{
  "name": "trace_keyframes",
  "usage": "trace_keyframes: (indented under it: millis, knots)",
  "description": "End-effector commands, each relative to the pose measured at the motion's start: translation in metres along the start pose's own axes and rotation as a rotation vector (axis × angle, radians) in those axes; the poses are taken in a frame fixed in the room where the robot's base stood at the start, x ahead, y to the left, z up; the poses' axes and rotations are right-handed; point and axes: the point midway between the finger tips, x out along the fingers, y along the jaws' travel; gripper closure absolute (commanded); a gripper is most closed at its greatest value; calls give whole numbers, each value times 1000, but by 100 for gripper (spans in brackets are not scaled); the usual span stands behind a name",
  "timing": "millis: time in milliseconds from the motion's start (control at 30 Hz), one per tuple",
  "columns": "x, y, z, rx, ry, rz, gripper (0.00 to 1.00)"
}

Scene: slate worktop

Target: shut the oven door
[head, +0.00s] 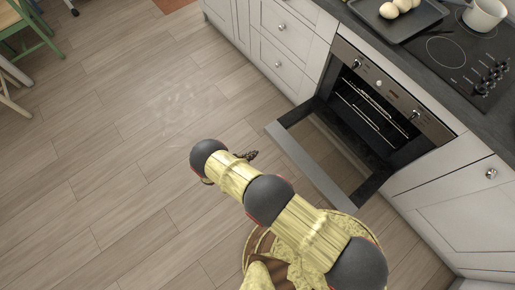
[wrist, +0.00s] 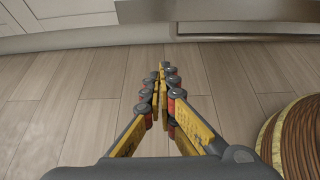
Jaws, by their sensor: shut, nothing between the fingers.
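The oven (head: 375,100) is built into the cabinets at the right of the head view. Its door (head: 310,166) is open, folded down and outward over the floor, with the dark cavity and racks showing behind it. My gripper (head: 250,155) is a small dark shape at the end of my yellow arm, just left of the door's outer edge and apart from it in the picture. In the wrist view my gripper (wrist: 160,75) is shut and empty, its fingers together above the floor. A dark and grey band at the top there is too cropped to identify surely.
White drawers (head: 283,45) stand left of the oven and a white cabinet (head: 455,205) right of it. The worktop above holds a tray (head: 402,24), a hob (head: 455,52) and a white pot (head: 484,15). The wooden floor (head: 110,130) on the left is clear; green chair legs (head: 35,30) show far left.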

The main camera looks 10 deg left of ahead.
Motion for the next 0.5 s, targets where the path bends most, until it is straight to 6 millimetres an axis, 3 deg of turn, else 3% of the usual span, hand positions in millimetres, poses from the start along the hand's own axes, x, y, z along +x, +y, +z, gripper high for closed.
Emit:
trace_keyframes:
  millis: [500]
  knots:
    - [95,-2,-3,3,2,-6,100]
